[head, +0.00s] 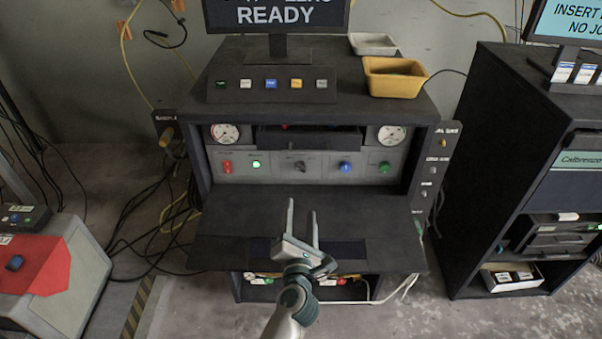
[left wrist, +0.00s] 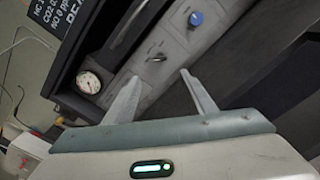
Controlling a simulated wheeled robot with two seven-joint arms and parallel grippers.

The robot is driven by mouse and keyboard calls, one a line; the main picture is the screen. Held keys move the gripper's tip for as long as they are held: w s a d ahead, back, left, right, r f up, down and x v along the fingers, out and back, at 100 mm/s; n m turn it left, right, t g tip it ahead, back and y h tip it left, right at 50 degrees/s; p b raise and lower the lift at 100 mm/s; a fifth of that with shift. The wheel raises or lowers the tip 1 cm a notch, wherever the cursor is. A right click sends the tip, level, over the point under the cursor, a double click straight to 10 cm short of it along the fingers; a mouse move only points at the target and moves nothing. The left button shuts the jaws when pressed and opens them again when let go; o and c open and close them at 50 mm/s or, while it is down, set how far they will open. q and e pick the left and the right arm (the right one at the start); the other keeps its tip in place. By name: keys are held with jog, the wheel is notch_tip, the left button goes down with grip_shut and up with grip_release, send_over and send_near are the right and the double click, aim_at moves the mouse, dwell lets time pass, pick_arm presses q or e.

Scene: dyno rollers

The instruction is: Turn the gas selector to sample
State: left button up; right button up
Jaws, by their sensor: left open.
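A small dark knob (head: 299,167) sits mid-panel on the grey control strip of the black cabinet and looks like the gas selector; its label is too small to read. It also shows in the left wrist view (left wrist: 157,58), beyond the fingertips. My left gripper (head: 302,206) is open and empty, in front of the panel with its fingers pointing at it. In the left wrist view the open fingers (left wrist: 160,77) point towards the knob, apart from it. My right gripper is not in view.
The strip also holds a red knob (head: 227,166), a green-lit button (head: 256,165), a blue knob (head: 345,167) and a green knob (head: 384,167). Gauges (head: 225,133) flank a recess above. A black shelf (head: 235,222) juts out below. Side panels (head: 436,165) bear more knobs.

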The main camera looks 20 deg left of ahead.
aim_at(301, 169)
pick_arm(q)
jog(key=p+x, duration=0.1)
jog(key=x, duration=1.5)
jog(key=shift+w, duration=0.1)
jog(key=c, duration=1)
